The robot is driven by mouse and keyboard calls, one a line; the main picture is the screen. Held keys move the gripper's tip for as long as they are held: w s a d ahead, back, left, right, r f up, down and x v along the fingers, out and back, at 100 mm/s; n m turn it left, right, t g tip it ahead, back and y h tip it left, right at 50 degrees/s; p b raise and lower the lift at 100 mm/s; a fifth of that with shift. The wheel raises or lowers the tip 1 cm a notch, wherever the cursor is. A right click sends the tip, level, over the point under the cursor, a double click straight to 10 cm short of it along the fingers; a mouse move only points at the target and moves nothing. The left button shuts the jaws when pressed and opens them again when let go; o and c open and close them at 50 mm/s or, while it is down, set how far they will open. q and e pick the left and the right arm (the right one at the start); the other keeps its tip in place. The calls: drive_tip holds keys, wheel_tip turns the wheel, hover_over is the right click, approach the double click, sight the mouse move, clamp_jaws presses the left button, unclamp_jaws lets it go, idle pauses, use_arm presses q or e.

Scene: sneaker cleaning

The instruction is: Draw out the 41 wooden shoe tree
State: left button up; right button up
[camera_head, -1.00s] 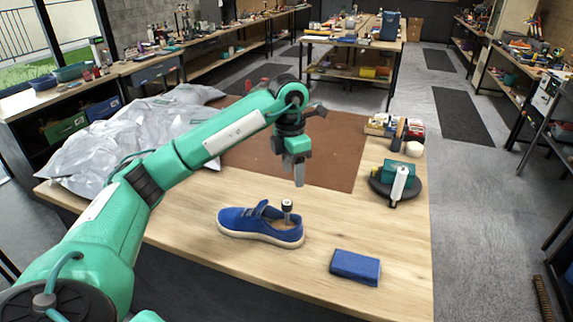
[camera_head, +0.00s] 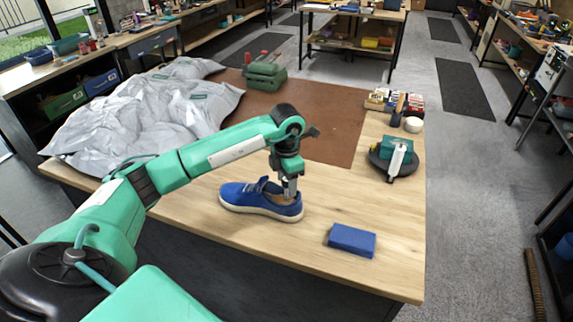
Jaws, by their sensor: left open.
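A blue sneaker (camera_head: 247,197) with a white sole stands on the wooden table, its toe to the left. The wooden shoe tree (camera_head: 281,200) sits in the heel opening, and only a little of its brown wood shows. Its knob is hidden by my left gripper (camera_head: 290,191), which points down at the shoe opening. The left gripper is open with its fingers at the knob's place; whether they touch it I cannot tell. No size mark is readable. My right gripper is not in view.
A blue block (camera_head: 352,240) lies right of the shoe. A round black stand (camera_head: 395,165) with a green and white item is at the right edge. Crumpled grey plastic (camera_head: 150,115) covers the left, beside a brown mat (camera_head: 335,125). Bare wood surrounds the shoe.

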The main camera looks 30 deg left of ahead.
use_arm(q)
drive_tip(key=shift+f, duration=0.5)
